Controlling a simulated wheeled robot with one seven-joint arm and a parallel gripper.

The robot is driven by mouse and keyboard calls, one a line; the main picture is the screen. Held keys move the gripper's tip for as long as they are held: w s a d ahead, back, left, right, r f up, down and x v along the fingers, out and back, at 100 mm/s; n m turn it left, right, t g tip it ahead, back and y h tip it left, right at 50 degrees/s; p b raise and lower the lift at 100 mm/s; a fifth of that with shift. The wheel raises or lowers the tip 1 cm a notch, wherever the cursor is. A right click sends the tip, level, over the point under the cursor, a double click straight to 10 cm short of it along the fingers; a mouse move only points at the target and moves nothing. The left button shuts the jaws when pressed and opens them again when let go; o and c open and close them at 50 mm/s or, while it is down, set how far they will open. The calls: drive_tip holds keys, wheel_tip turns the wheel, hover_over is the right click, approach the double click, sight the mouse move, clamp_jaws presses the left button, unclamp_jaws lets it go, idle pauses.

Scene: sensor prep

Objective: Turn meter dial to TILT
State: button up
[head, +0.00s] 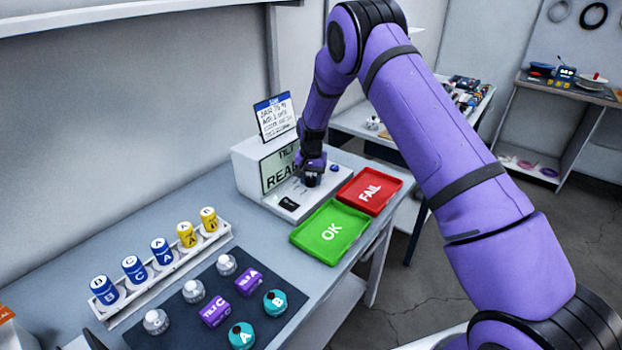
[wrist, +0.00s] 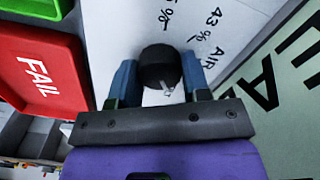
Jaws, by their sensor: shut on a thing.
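The white meter (head: 247,172) stands at the far end of the bench, with a screen (head: 278,168) reading "TILT" and "REA...", partly hidden by my arm. Its black round dial (wrist: 160,68) sits on the white panel (wrist: 119,30), with a light pointer mark on its lower right edge in the wrist view. My gripper (wrist: 160,82) is shut on the dial, one finger on each side. In the head view my gripper (head: 312,178) covers most of the dial. Panel markings near the dial include "43 %" and "AIR"; a TILT mark on the panel is not visible.
A green OK tray (head: 331,254) and a red FAIL tray (head: 385,205) lie right beside the meter. A card (head: 274,115) stands on top of the meter. A rack (head: 225,228) of labelled cans and a dark mat (head: 200,262) with several sensors lie nearer.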

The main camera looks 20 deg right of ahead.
sight(311, 178)
drive_tip(key=shift+m, duration=0.6)
drive_tip(key=o, duration=0.9)
wheel_tip(311, 178, up, 11)
drive_tip(key=shift+f, duration=0.1)
idle(0.3)
